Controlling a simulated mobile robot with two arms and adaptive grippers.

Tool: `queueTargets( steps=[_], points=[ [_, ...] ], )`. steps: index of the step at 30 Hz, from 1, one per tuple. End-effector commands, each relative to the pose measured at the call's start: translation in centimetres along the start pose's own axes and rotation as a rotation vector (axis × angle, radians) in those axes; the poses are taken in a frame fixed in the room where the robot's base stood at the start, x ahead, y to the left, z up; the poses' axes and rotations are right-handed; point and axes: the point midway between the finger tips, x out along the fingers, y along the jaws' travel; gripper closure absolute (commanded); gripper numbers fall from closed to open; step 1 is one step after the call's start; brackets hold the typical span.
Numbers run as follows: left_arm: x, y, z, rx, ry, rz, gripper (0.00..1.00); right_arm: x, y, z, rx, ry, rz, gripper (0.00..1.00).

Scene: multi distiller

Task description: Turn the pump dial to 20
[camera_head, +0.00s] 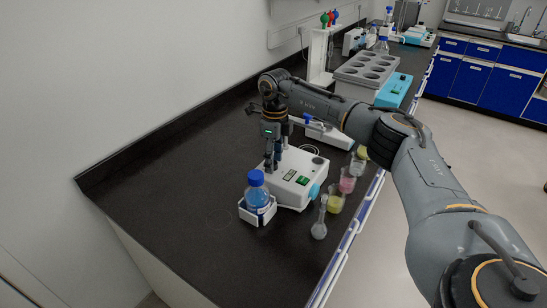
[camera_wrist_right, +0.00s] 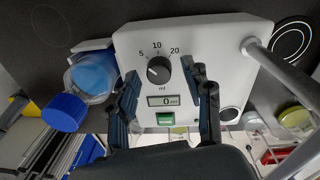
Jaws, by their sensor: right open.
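The white pump box (camera_head: 297,180) stands on the dark bench. In the right wrist view, the pump (camera_wrist_right: 135,40) shows a black dial (camera_wrist_right: 158,69) with the marks 5, 10 and 20 above it. I cannot read the dial's pointer surely. The small display (camera_wrist_right: 163,100) below reads 0, above a green switch (camera_wrist_right: 165,119). My right gripper (camera_head: 271,164) points down over the pump. In the wrist view its open fingers (camera_wrist_right: 164,76) lie on either side of the dial, with visible gaps. The dial is hidden behind the gripper in the head view. My left gripper is out of view.
A blue-capped bottle (camera_head: 257,194) in a white holder stands left of the pump. A flask (camera_head: 320,226) and beakers with yellow (camera_head: 335,203) and pink liquid (camera_head: 347,181) line its right. A grey rack (camera_head: 366,68) stands behind. The left bench is clear.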

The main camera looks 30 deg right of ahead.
Motion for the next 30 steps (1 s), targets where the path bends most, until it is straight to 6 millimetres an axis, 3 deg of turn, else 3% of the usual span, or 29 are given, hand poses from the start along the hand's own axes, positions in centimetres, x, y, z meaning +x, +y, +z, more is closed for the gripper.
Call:
queueTargets(
  steps=[6, 12, 14, 23, 30],
  points=[
    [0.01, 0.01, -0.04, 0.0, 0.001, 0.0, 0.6, 0.04, 0.0, 0.01, 0.0, 0.0, 0.0, 0.5],
    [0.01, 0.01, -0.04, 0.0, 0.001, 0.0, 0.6, 0.01, 0.01, 0.01, 0.0, 0.0, 0.0, 0.91],
    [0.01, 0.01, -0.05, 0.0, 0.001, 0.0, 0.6, 0.01, 0.01, 0.01, 0.0, 0.0, 0.0, 1.0],
    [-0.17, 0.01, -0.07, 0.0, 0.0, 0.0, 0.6, -0.05, 0.02, 0.01, 0.026, -0.001, 0.001, 1.0],
    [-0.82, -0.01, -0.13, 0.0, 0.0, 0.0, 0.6, -0.18, 0.05, 0.02, 0.146, -0.008, 0.001, 1.0]
  ],
)
